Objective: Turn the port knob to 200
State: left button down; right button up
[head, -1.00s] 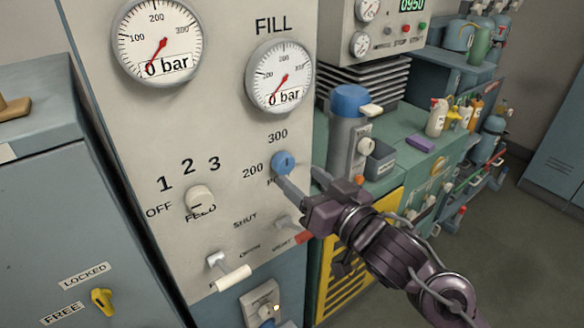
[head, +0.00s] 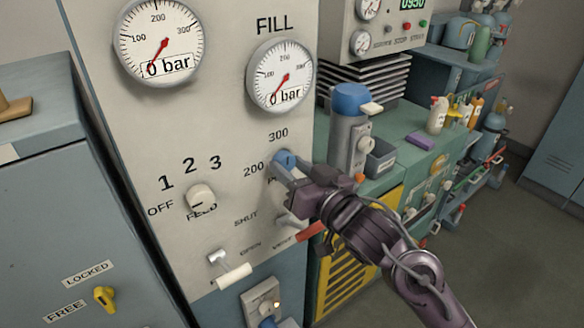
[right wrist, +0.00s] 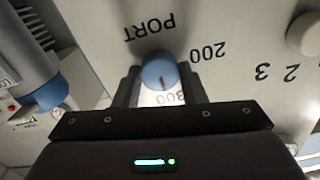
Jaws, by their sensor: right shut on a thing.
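The blue port knob (head: 283,159) sits on the pale panel between the printed 200 and 300. My right gripper (head: 291,171) reaches it from the lower right and is shut on it. In the right wrist view the knob (right wrist: 158,70) is between the two dark fingers, one on each side. That view is upside down, with PORT above the knob, 200 to its right and 300 partly hidden below. A small dark mark on the knob's face lies on the side towards 300. My left gripper is not in view.
The FILL gauge (head: 280,75) and a larger gauge (head: 160,41) both read 0 bar. The feed knob (head: 201,198) is left of the port knob. A white-handled lever (head: 232,274) and a red-tipped lever (head: 309,232) are below. A blue-capped cylinder (head: 349,125) stands to the right.

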jog(key=shift+n, duration=0.4)
jog(key=n, duration=0.2)
jog(key=shift+n, duration=0.4)
jog(key=n, duration=0.2)
jog(key=shift+n+b, duration=0.3)
jog(key=shift+n, duration=0.1)
jog(key=n+b, duration=0.1)
jog(key=n, duration=0.2)
jog(key=shift+f+n, duration=0.1)
jog(key=shift+n, duration=0.2)
jog(key=n+b, duration=0.1)
jog(key=n, duration=0.1)
jog(key=shift+n+b, duration=0.3)
jog(key=shift+n, duration=0.5)
jog(key=n+b, duration=0.2)
jog(key=shift+n, duration=0.4)
pick_arm(q)
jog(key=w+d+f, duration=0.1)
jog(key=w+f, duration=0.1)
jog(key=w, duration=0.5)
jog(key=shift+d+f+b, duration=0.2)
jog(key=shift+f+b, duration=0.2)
jog(key=shift+b, duration=0.05)
pick_arm(e)
jog(key=shift+n, duration=0.9)
